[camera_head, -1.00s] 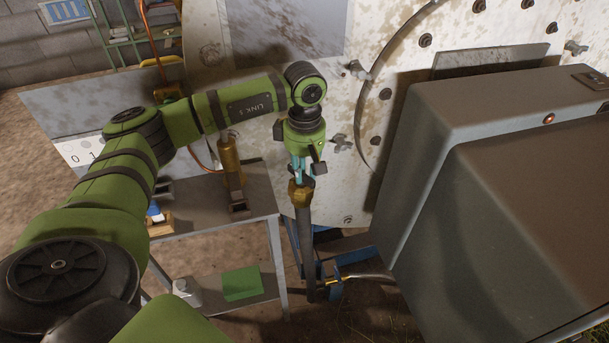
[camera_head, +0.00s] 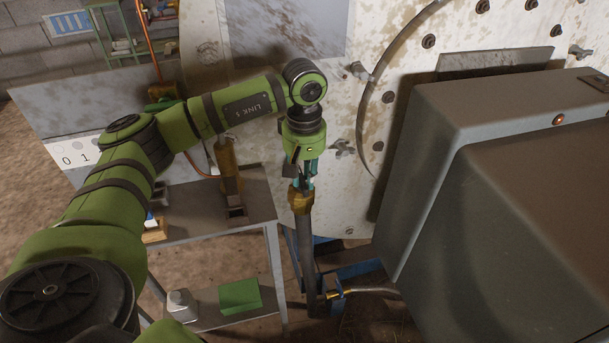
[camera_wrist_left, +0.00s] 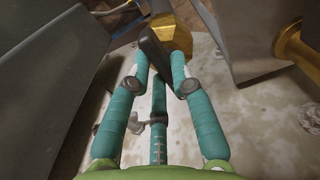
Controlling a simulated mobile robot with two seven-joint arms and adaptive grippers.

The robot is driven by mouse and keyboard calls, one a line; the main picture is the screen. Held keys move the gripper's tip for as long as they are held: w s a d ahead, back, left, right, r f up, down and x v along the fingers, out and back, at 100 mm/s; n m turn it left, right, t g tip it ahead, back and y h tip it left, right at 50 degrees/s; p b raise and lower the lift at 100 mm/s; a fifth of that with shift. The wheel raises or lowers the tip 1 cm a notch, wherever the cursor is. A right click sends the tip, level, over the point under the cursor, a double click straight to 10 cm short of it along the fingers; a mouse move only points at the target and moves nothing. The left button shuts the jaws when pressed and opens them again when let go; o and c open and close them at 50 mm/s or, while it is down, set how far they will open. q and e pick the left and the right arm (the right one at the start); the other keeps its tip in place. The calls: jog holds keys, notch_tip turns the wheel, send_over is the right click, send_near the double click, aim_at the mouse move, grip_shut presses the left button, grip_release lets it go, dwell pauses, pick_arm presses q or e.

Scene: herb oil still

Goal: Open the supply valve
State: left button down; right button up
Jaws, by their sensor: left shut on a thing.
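The supply valve is a brass body (camera_head: 301,201) on top of a dark upright pipe (camera_head: 306,245), in front of the pale rusty drum. Its brass also shows at the top of the left wrist view (camera_wrist_left: 176,34). My left gripper (camera_head: 300,180) points down at the valve from above. In the left wrist view its teal fingers (camera_wrist_left: 160,56) are shut on the dark valve handle (camera_wrist_left: 153,47), which lies between the fingertips. The fingers hide part of the handle, so its exact angle to the pipe is hard to tell. My right gripper is not in view.
A large grey cabinet (camera_head: 500,190) stands close on the right. A metal table (camera_head: 200,222) with a brass cylinder (camera_head: 229,168) is on the left, with a green block (camera_head: 239,295) on its lower shelf. The pale drum wall (camera_head: 340,190) stands close behind the valve.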

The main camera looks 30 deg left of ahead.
aim_at(304, 178)
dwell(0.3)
pick_arm(q)
jog(key=c, duration=1.1)
grip_release()
jog(key=shift+s, duration=0.1)
notch_tip(304, 178, up, 12)
